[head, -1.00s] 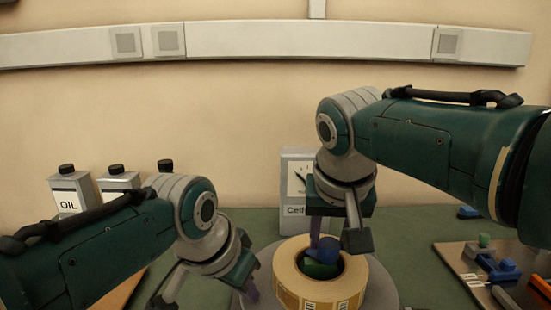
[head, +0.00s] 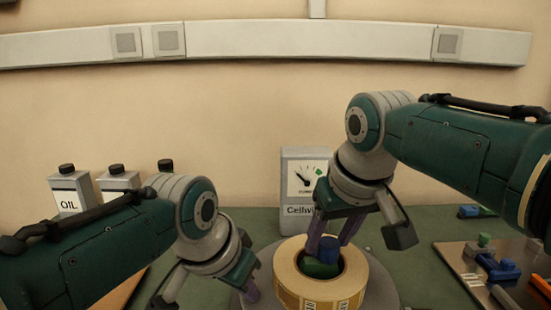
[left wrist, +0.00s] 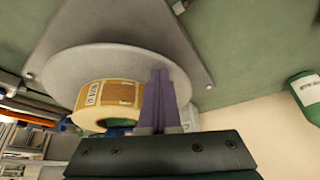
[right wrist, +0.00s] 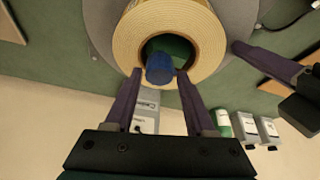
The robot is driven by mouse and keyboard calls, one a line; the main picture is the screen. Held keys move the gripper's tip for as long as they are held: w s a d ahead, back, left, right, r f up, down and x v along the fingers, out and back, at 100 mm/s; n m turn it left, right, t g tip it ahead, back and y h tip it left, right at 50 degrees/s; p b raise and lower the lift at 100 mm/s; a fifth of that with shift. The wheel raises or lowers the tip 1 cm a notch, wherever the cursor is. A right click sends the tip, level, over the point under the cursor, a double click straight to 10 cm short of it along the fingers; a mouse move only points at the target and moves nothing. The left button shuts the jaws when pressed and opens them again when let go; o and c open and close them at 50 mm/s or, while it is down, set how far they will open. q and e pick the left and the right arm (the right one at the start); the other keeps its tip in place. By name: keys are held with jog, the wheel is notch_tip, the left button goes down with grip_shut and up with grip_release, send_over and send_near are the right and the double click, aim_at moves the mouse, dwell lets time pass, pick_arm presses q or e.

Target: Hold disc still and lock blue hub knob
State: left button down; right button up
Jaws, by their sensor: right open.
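The grey disc (head: 386,288) lies flat, with a tan tape reel (head: 350,287) on it. The blue hub knob (right wrist: 159,69) stands in the reel's core above a green hub part (right wrist: 180,45); the knob also shows in the head view (head: 328,248). My right gripper (right wrist: 160,74) is open, its purple fingertips on either side of the knob; contact cannot be told. My left gripper (left wrist: 160,72) has its purple fingers together at the disc's rim, overlapping the disc (left wrist: 65,70) in the left wrist view. Nothing shows gripped between them.
A gauge box (head: 304,170) stands behind the disc. Several oil containers (head: 70,190) stand at the back left. A board (head: 455,262) with blue, green and orange parts lies at the right. Green table surface is clear between the disc and that board.

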jog(key=n, duration=0.2)
jog(key=n+y, duration=0.1)
jog(key=n, duration=0.2)
jog(key=shift+g+y, duration=0.3)
jog(key=shift+g, duration=0.1)
grip_shut()
jog(key=m, duration=0.2)
jog(key=m+h, duration=0.1)
jog(key=m, duration=0.2)
jog(key=shift+a+t+h, duration=0.2)
jog(key=shift+t+h, duration=0.1)
jog(key=shift+t, duration=0.1)
jog(key=m+h, duration=0.1)
jog(key=m, duration=0.2)
jog(key=shift+d+m+h, duration=0.15)
jog(key=shift+m+h, duration=0.15)
